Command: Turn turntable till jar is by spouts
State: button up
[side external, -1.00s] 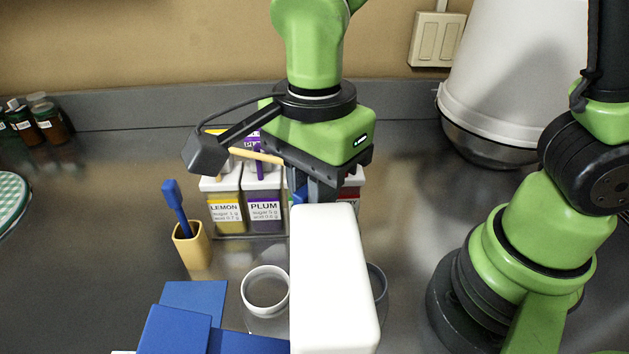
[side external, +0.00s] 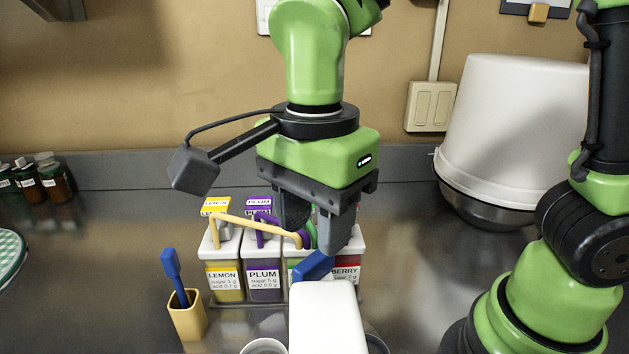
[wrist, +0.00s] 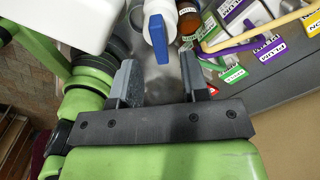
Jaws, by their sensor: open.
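Dispensers labelled LEMON (side external: 223,278) and PLUM (side external: 263,278) stand in a row with others, one ending in "BERRY". Their yellow (side external: 255,224) and other coloured spouts converge behind my gripper. My gripper (side external: 318,235) is open and empty in front of the row. In the wrist view its spread fingers (wrist: 159,88) show a blue lever (wrist: 158,40) on a white part beyond them. The blue lever also shows below the fingers in the side view (side external: 315,265). A white-rimmed round vessel (side external: 265,346), perhaps the jar, is cut off by the bottom edge. I cannot make out the turntable now.
A white block (side external: 327,315) stands in the front and hides things behind it. A yellow holder (side external: 187,318) with a blue brush-like tool is at the left. The left-hand counter is mostly clear.

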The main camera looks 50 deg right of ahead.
notch_tip(320, 180, up, 5)
dwell(0.3)
jog(key=s+d+r+n+t+y, duration=0.2)
jog(key=s+d+n+t, duration=0.5)
jog(key=d+n, duration=0.4)
jog(key=n, duration=0.3)
jog(key=shift+d, duration=0.2)
